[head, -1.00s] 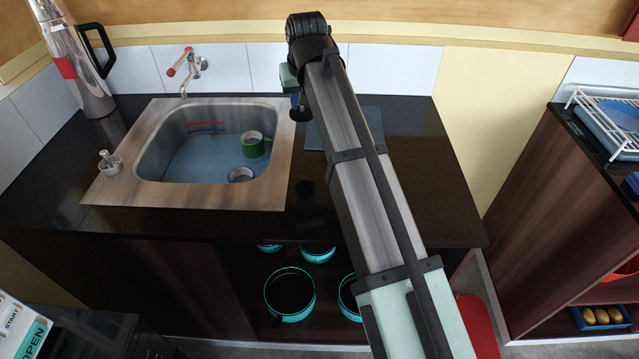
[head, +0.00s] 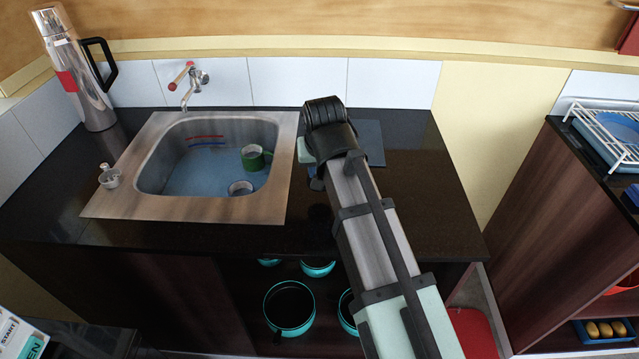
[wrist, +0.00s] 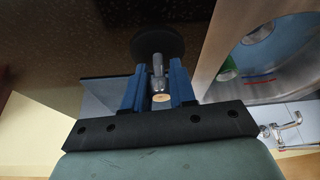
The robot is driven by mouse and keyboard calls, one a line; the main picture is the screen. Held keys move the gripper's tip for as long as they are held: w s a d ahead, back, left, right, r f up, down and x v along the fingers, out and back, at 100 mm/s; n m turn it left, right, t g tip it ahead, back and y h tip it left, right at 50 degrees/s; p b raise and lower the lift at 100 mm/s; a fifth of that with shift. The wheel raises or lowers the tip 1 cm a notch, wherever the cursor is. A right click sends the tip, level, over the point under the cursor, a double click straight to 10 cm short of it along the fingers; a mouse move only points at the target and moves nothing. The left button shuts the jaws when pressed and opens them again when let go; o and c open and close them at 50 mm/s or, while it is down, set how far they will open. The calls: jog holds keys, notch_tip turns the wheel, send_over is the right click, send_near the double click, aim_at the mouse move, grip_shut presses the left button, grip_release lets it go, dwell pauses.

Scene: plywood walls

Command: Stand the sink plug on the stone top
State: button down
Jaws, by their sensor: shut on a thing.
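My gripper (wrist: 158,70) is shut on the sink plug (wrist: 160,42), with its two blue fingers on either side of the metal stem. The plug has a wide black disc at the end away from my palm and a tan round end towards it. In the head view the gripper (head: 314,172) is mostly hidden behind my wrist, and a dark bit of the plug shows below a blue finger. The plug is over the dark, glossy stone top (head: 410,205), right of the sink; a dark reflection lies below it. I cannot tell whether the disc touches the stone.
The steel sink (head: 120,200) holds a green mug (head: 252,158) and a round metal item (head: 240,188). A small metal piece (head: 109,177) sits on its left rim. A dark slab (head: 368,140) lies behind my wrist. A flask (head: 85,75) stands back left. The right front stone is clear.

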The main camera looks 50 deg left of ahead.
jog(key=shift+f, duration=2.4)
jog(key=shift+f, duration=0.1)
jog(key=c, duration=0.9)
grip_release()
jog(key=v, duration=1.2)
